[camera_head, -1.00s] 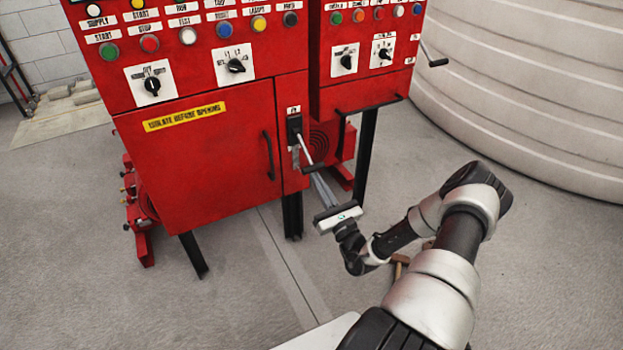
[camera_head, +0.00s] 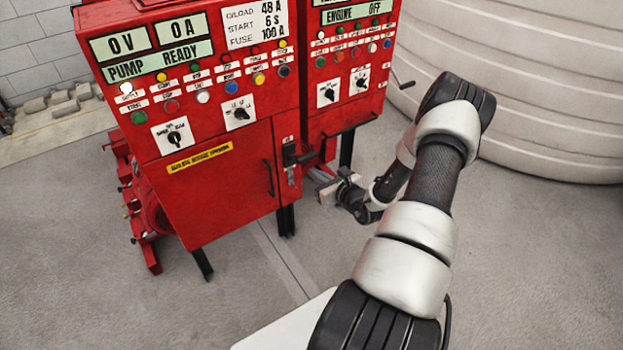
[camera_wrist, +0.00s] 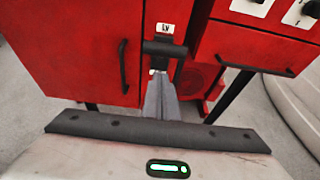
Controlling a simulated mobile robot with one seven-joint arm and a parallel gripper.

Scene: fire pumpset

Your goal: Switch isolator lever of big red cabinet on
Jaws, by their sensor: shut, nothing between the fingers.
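The big red cabinet (camera_head: 215,195) stands in front of me. Its isolator lever (camera_head: 298,157) has a black handle and sits on a plate right of the door handle. In the head view the lever arm points toward me, about level. In the wrist view the lever's black crossbar (camera_wrist: 164,48) lies just above my fingertips. My gripper (camera_wrist: 158,76) is shut and empty, with its tips under the crossbar; whether they touch it I cannot tell. In the head view my gripper (camera_head: 311,173) is small and partly hidden, just below and right of the lever.
A smaller red cabinet (camera_head: 345,110) adjoins on the right, with a crank handle (camera_head: 402,79) on its side. A black door handle (camera_wrist: 123,66) is left of the lever. A large pale tank (camera_head: 540,90) stands at the right. The floor in front is clear.

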